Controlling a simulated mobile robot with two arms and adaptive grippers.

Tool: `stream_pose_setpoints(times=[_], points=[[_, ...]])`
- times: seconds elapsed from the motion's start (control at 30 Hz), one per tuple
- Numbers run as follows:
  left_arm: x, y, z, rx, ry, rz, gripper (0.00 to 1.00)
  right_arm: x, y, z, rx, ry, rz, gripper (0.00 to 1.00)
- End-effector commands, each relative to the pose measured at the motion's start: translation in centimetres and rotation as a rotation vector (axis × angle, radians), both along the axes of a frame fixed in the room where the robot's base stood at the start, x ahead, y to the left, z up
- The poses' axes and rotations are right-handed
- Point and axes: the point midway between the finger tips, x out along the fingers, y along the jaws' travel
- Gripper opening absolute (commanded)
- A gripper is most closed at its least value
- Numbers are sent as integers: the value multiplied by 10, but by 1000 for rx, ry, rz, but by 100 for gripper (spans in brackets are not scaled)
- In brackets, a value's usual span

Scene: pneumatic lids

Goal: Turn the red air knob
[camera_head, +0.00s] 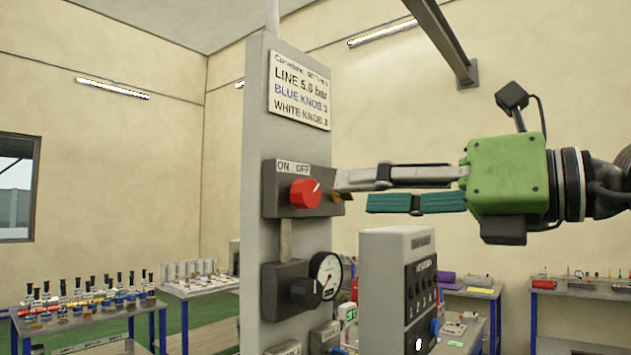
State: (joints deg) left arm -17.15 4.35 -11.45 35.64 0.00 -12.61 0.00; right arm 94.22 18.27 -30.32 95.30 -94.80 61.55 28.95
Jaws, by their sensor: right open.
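The red air knob (305,193) sits on a dark grey block (283,207) on the upright grey panel (260,120). A label reading ON and OFF (293,167) is above it, and the white mark on the knob slants up to the right. My right gripper (350,194) comes in from the right, with its fingers apart one above the other. The upper fingertip is close to the right of the knob, by the block's right end; I cannot tell whether it touches the block. Nothing shows between the fingers. My left gripper is not in view.
Below the knob are a black regulator knob (306,293) and a round gauge (327,276). A grey control box (398,290) stands below my right gripper. A sign (299,92) is at the panel's top. Tables with bottles (88,300) and tubes (190,270) stand behind left.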

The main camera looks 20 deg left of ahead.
Motion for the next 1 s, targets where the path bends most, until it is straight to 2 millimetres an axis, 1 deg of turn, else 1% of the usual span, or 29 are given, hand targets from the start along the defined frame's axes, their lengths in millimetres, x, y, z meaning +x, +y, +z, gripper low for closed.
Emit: stream_pose_setpoints(times=[0.03, 0.2, 0.3, 0.4, 0.57, 0.83, 0.87, 0.9, 1.0], points=[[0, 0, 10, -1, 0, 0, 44, 3, 12, 5, 0, 2, 4, 44], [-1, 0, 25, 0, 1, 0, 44, 15, 45, 5, 0, 3, 4, 44], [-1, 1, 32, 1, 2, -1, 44, 21, 60, 4, 2, 1, 4, 44], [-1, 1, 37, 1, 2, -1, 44, 26, 70, 3, 1, 2, 2, 44], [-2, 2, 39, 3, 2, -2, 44, 29, 79, 1, 2, -1, 1, 44], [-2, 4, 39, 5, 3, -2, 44, 29, 80, 0, 2, -1, 0, 44], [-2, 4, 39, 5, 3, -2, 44, 29, 80, 0, 2, -1, 0, 39], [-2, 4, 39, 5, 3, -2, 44, 29, 80, 0, 2, -1, 0, 29], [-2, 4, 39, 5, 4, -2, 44, 29, 80, 0, 2, 0, 0, 6]])
